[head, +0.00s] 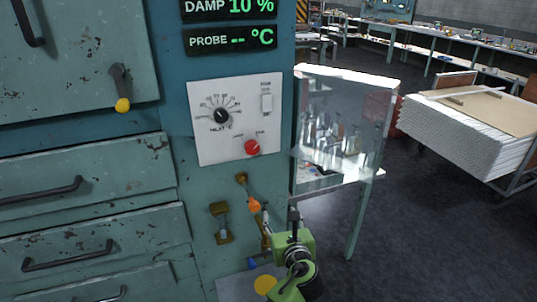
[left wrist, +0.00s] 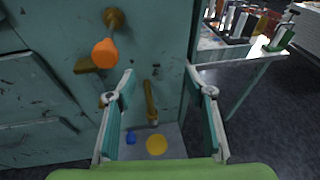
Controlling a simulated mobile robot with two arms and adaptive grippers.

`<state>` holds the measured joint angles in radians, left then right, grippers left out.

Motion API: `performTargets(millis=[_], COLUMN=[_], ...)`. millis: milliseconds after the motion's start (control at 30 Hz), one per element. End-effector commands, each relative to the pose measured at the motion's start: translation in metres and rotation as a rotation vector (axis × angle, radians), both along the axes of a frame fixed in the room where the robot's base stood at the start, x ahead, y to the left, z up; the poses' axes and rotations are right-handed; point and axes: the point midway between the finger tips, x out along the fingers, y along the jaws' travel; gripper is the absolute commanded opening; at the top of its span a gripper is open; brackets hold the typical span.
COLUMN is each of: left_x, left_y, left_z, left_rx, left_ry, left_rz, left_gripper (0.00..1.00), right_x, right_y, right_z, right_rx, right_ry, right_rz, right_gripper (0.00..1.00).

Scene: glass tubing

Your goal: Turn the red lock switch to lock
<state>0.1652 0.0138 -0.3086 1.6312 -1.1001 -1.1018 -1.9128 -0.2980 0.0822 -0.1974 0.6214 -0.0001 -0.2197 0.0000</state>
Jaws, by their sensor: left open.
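The red lock switch (head: 252,147) is a round red knob at the lower right of the white control panel (head: 205,145) on the teal cabinet. Two small labels sit above it, too small to read surely, and I cannot tell which one it points to. My left gripper (head: 279,212) is below the panel and the knob, at the cabinet's right edge. In the left wrist view its two fingers (left wrist: 160,72) are spread with nothing between them. The red switch does not show in the left wrist view. My right gripper is not in view.
An orange-tipped lever (head: 254,205) on a brass pivot projects close left of my left gripper; it also shows in the left wrist view (left wrist: 105,52). A brass fitting (head: 221,222) is further left. A glass-fronted stand (head: 345,125) is right of the cabinet.

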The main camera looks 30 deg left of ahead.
Motion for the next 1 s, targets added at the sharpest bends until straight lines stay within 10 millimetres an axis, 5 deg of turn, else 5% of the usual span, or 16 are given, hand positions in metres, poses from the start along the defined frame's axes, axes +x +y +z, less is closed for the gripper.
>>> performTargets(millis=[33, 200, 400, 633, 1000], left_x=[0.001, -0.008, -0.021, -0.01, 0.04], left_y=[0.004, 0.016, 0.026, 0.043, 0.102], left_z=[0.026, 0.094, 0.143, 0.151, 0.15], left_rx=[0.057, 0.221, 0.332, 0.351, 0.348], left_ry=[-0.013, -0.02, -0.015, -0.01, -0.01], left_rz=[0.013, 0.071, 0.132, 0.142, 0.143], left_gripper=[0.48, 0.48, 0.48, 0.48, 0.48], right_x=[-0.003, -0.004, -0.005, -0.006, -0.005], right_y=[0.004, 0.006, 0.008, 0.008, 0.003], right_z=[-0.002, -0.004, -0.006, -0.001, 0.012], right_rx=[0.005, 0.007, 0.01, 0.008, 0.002], right_ry=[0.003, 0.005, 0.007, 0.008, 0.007], right_rz=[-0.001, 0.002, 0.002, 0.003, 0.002], right_gripper=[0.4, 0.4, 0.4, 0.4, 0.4])
